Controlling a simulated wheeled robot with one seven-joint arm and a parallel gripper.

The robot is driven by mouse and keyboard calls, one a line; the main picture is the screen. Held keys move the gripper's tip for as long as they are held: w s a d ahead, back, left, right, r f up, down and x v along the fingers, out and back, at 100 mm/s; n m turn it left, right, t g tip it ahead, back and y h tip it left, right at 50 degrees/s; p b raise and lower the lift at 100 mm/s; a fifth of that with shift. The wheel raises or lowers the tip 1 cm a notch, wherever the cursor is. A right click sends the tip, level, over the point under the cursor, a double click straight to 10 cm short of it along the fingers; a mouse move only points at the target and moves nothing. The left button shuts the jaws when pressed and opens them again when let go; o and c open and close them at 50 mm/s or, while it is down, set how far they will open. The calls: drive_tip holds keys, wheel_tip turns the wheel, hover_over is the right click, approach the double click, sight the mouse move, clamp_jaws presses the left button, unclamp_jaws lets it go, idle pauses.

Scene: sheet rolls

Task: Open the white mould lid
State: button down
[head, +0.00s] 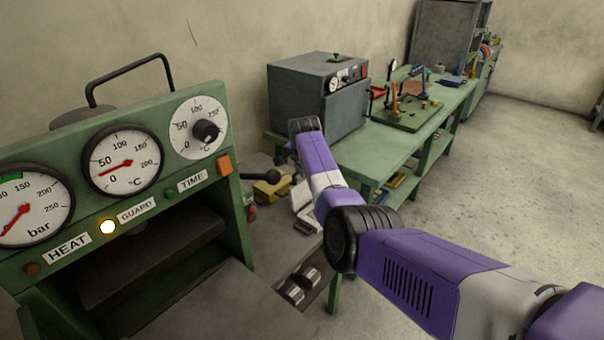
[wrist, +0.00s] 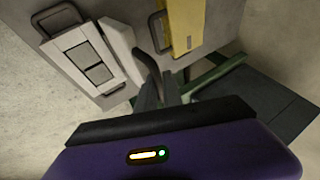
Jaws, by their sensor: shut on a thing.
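The white mould (wrist: 68,45) lies on a grey surface at the left of the wrist view, with grey square recesses showing in its open face. Its white lid (wrist: 122,50) stands raised along the mould's right side, tilted up from the base. My gripper (wrist: 158,75) is at the lid's right, shut on what looks like the lid's dark handle; the exact contact is hard to see. In the head view, part of the white mould (head: 303,203) shows beside my arm, and my fingers are hidden there.
A yellow mould (wrist: 187,25) lies close to the right of the lid; it also shows in the head view (head: 268,190). The green press (head: 235,235) with gauges stands at left. Metal cylinders (head: 296,291) lie low in front. A green bench (head: 385,150) carries a grey oven (head: 300,95).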

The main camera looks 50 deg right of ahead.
drive_tip(key=shift+w+f, duration=0.15)
idle(0.4)
drive_tip(key=c, duration=1.5)
unclamp_jaws()
drive_tip(key=shift+f, duration=0.15)
drive_tip(key=v, duration=0.8)
drive_tip(key=shift+r, duration=0.25)
drive_tip(key=shift+w, duration=0.1)
